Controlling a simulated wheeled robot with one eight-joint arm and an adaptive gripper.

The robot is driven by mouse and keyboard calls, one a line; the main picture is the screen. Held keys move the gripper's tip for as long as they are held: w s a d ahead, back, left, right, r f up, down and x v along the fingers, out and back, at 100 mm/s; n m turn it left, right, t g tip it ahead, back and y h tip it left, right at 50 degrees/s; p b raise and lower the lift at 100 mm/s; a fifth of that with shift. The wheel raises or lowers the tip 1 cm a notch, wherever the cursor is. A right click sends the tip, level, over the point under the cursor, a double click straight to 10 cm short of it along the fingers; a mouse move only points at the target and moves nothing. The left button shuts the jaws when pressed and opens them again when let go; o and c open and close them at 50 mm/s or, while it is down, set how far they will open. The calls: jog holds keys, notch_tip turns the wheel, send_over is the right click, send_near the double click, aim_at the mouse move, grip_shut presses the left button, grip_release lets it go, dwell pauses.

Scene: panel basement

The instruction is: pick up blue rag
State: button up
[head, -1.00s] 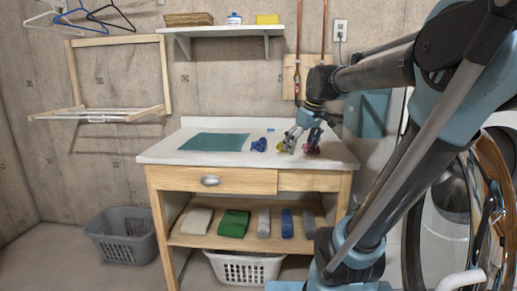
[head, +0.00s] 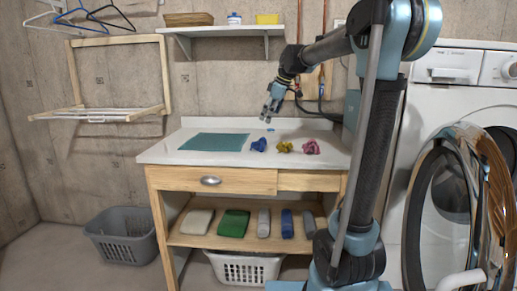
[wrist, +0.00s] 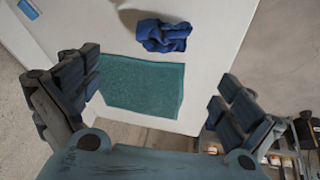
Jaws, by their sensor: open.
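The blue rag (head: 259,144) lies crumpled on the white worktop (head: 165,155), just right of the flat teal mat (head: 213,142). In the wrist view the blue rag (wrist: 163,36) shows at the top, beyond the teal mat (wrist: 143,85). My gripper (head: 268,115) hangs above the worktop near the blue rag, apart from it. In the wrist view my gripper (wrist: 150,100) has its fingers spread wide with nothing between them.
A yellow rag (head: 284,147) and a pink rag (head: 310,147) lie to the right of the blue one. A wall shelf (head: 222,31) with small items is above the worktop. A washing machine (head: 450,80) stands at the right.

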aim_at(259, 141)
jog(key=x, duration=1.3)
jog(key=shift+a+f, duration=0.1)
jog(key=shift+f, duration=0.25)
jog(key=c, duration=0.8)
